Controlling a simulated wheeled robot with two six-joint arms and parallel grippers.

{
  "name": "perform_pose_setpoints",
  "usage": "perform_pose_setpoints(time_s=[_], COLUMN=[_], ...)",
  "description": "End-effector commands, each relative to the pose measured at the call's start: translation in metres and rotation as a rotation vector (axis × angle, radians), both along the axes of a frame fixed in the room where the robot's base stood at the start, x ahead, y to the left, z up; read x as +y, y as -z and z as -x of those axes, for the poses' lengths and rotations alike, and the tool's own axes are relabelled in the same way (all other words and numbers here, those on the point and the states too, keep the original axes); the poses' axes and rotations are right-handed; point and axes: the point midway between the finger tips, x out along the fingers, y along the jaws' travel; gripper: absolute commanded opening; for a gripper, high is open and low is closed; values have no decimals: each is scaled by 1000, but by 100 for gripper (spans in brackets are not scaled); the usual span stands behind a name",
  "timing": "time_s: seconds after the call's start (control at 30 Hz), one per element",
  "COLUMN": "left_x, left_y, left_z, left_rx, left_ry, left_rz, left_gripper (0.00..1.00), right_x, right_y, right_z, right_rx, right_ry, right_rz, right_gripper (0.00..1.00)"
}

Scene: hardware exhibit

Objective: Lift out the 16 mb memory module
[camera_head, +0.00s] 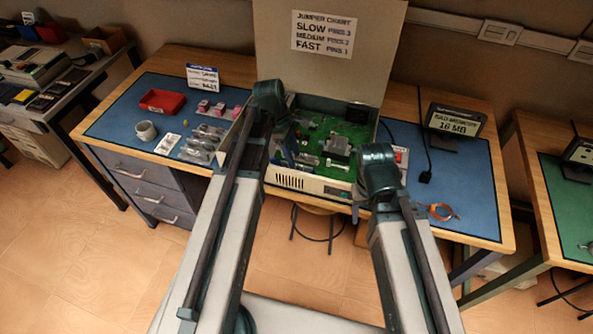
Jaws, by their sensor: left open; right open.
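An open computer case (304,181) stands at the middle of the workbench, its lid raised behind it. A green circuit board (312,142) with grey and white parts lies inside. I cannot single out the 16 mb memory module on it; the parts are too small and my arms cover some of the case. A small display (456,121) to the right shows a line ending in "16 MB". My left arm crosses the case's left side and my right arm its front right corner.
A jumper chart (323,34) is on the lid. The right mat is mostly clear.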

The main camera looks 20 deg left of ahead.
Motion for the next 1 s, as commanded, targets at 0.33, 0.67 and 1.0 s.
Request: perform_pose_setpoints(time_s=[0.33, 0.67, 1.0], left_x=[-8, -8, -8], left_y=[32, 31, 31], left_z=[2, 2, 2], left_rx=[0, 0, 0], left_ry=[0, 0, 0], left_rz=[0, 0, 0], left_gripper=[45, 16, 0], right_x=[0, 0, 0], right_y=[32, 31, 31], right_z=[0, 0, 0], right_rx=[0, 0, 0], right_ry=[0, 0, 0], right_rz=[0, 0, 0], right_gripper=[57, 57, 57])
